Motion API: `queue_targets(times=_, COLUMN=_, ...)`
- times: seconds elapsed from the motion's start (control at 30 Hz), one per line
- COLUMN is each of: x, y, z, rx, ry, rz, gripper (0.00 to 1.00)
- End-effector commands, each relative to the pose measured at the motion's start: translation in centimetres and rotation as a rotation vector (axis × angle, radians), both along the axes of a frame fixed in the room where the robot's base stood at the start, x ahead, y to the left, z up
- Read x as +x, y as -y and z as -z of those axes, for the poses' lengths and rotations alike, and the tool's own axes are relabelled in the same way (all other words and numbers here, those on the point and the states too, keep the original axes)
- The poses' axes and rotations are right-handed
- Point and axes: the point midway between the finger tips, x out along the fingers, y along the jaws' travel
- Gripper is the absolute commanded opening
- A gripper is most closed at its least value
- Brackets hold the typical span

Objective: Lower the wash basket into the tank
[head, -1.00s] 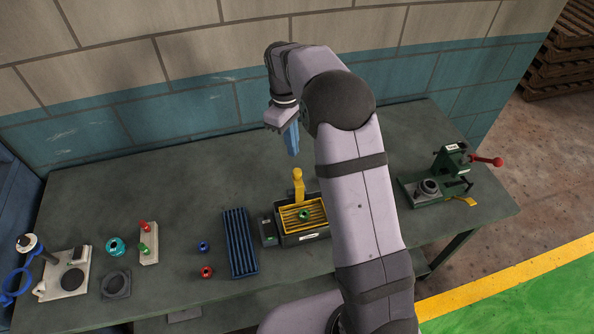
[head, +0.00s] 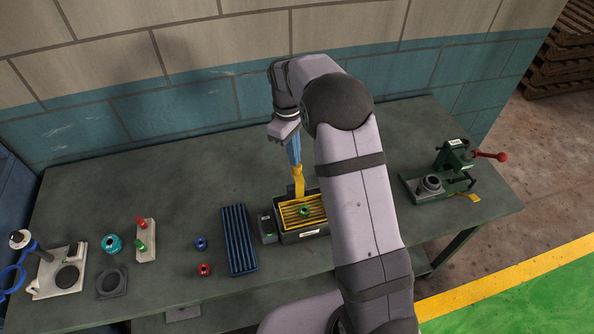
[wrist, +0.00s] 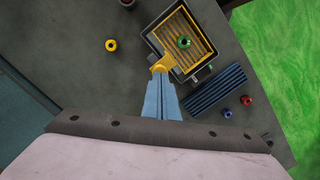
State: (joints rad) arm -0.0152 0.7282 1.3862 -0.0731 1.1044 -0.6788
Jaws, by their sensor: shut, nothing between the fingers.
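The yellow wash basket (head: 318,222) has a slatted floor and sits within the top of the dark tank (head: 303,236). I cannot tell how deep it sits. A green ring-shaped part (head: 305,211) lies in it. Its yellow handle (head: 298,182) stands up at the back left corner. In the wrist view the basket (wrist: 175,30), green part (wrist: 184,41) and handle (wrist: 160,68) show ahead of the fingers. My gripper (head: 295,162) is shut and empty, its blue fingertips right at the handle's top; contact is unclear. The fingers also show in the wrist view (wrist: 161,82).
A blue ribbed tray (head: 239,240) lies left of the tank, with blue (head: 201,243) and red (head: 204,269) rings beyond it. A yellow ring (wrist: 111,45) shows in the wrist view. A green press (head: 445,175) stands at the right. The back left bench is clear.

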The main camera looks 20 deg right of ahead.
Motion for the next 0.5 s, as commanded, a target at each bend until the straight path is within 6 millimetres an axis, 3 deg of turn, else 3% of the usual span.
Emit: queue_targets(times=0.5, x=-0.14, y=0.11, z=1.02, rx=0.0, ry=-0.001, rz=0.0, gripper=0.0)
